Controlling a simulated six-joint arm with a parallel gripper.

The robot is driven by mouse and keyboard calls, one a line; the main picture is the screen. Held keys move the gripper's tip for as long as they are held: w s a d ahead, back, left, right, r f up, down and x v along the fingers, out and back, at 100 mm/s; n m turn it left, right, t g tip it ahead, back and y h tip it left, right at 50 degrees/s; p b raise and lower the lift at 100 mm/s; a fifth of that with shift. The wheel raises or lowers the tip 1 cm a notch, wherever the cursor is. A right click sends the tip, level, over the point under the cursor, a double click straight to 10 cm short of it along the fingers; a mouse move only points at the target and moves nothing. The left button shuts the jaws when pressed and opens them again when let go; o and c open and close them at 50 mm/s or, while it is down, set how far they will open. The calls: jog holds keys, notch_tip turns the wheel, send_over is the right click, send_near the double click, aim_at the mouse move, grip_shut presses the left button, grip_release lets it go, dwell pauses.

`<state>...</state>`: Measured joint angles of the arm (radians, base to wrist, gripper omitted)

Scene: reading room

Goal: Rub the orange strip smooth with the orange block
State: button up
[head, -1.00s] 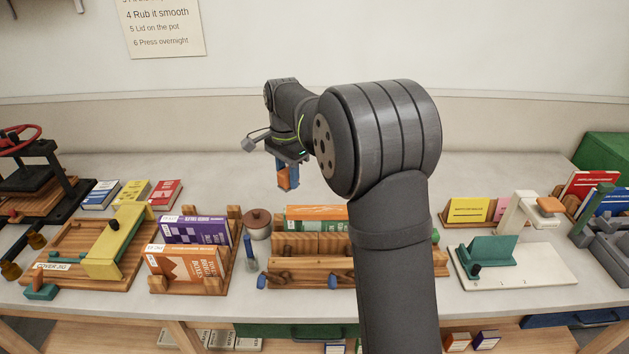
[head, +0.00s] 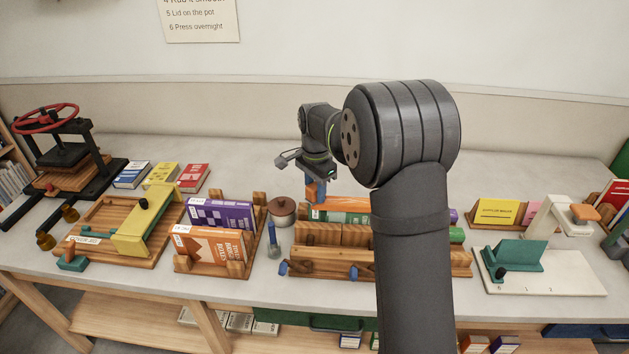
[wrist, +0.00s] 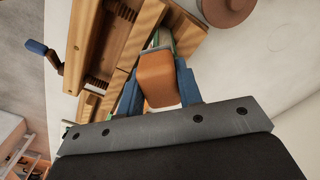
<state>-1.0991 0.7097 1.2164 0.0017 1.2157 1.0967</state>
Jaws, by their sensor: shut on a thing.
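The orange block (wrist: 157,80) is held between the blue fingers of my gripper (wrist: 158,92). In the head view my gripper (head: 315,191) is at the left end of a green book held in the wooden press (head: 330,262). The orange strip (head: 350,203) runs along the top of that book, partly hidden by my arm on the right. The block is over or at the strip's left end; I cannot tell whether they touch. In the wrist view the block hides most of the book, with a little green and a pale end showing beyond it.
A brown lidded pot (head: 282,211) and a blue-handled brush (head: 272,240) stand left of the press. A rack with purple and orange books (head: 212,249) is further left. A white board with a green holder (head: 545,272) is at right. The table behind is clear.

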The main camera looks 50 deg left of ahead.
jog(key=shift+w+d, duration=5.5)
jog(key=shift+s+a, duration=5.65)
jog(key=shift+w+d+r, duration=0.1)
jog(key=shift+r, duration=4.05)
